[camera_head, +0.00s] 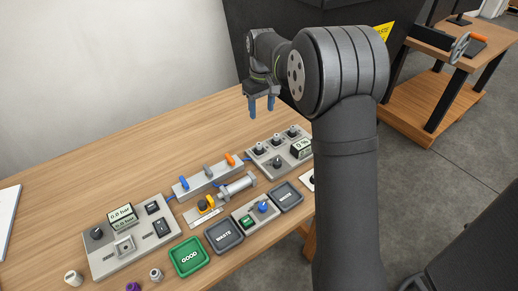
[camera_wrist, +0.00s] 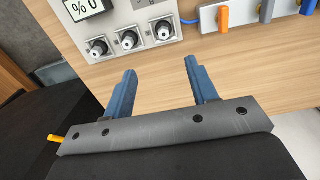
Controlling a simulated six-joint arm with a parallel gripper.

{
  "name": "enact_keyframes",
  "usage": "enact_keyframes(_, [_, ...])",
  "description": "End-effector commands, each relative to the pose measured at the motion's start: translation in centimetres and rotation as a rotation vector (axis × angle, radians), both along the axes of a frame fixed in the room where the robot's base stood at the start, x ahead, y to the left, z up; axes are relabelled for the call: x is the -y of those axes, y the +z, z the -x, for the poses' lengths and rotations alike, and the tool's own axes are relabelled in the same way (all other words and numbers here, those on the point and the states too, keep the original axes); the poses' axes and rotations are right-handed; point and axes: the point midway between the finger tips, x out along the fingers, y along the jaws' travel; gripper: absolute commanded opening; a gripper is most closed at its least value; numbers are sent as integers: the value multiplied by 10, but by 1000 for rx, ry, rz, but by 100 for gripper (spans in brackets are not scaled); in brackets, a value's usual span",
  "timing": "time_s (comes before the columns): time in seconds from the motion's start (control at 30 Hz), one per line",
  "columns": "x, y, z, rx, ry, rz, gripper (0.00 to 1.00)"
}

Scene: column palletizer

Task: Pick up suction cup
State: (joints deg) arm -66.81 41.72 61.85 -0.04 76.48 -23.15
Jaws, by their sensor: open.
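My gripper (camera_head: 261,105) is open and empty, with its two blue fingers pointing down above the far part of the wooden table. In the wrist view its fingers (camera_wrist: 160,68) are spread with only bare table between them. Several small parts stand at the table's near left edge in the head view: a beige cylinder (camera_head: 73,277), a purple piece (camera_head: 133,287) cut by the frame edge, and a grey metallic piece (camera_head: 156,274). Any of these may be the suction cup; I cannot tell which. My gripper is far from all of them.
Across the table (camera_head: 160,137) stand a gauge panel (camera_head: 132,249), a valve rail (camera_head: 196,190), a panel with several knobs (camera_head: 263,158), a green GOOD tray (camera_head: 189,257) and dark WASTE trays (camera_head: 224,236).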

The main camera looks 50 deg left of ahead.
Motion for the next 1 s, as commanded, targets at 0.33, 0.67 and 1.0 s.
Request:
enact_keyframes(0.33, [0, -76, 1, -2, 1, 3, 53])
enact_keyframes(0.67, [0, -113, 2, -1, 1, 0, 53])
enact_keyframes(1.0, [-5, -151, 7, -1, 1, 2, 53])
